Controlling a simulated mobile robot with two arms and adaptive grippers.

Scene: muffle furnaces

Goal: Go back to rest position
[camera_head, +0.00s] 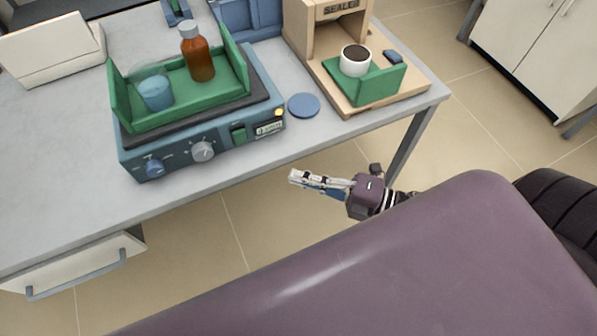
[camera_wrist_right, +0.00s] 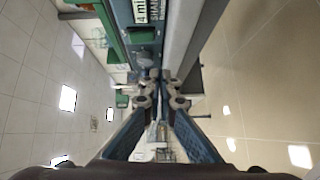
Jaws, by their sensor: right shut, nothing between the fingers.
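My right gripper (camera_head: 296,177) is in the head view, just off the front edge of the grey bench (camera_head: 70,215), over the floor. Its fingers point left and hold nothing. In the right wrist view the two fingers of this gripper (camera_wrist_right: 163,78) come together at the middle, with nothing between them. My left gripper is not in view.
The tray holds a brown bottle (camera_head: 198,58) and a blue beaker (camera_head: 156,93). A wooden sealer (camera_head: 300,28) with a white cup (camera_head: 354,64) stands right. The floor (camera_head: 190,235) in front is clear.

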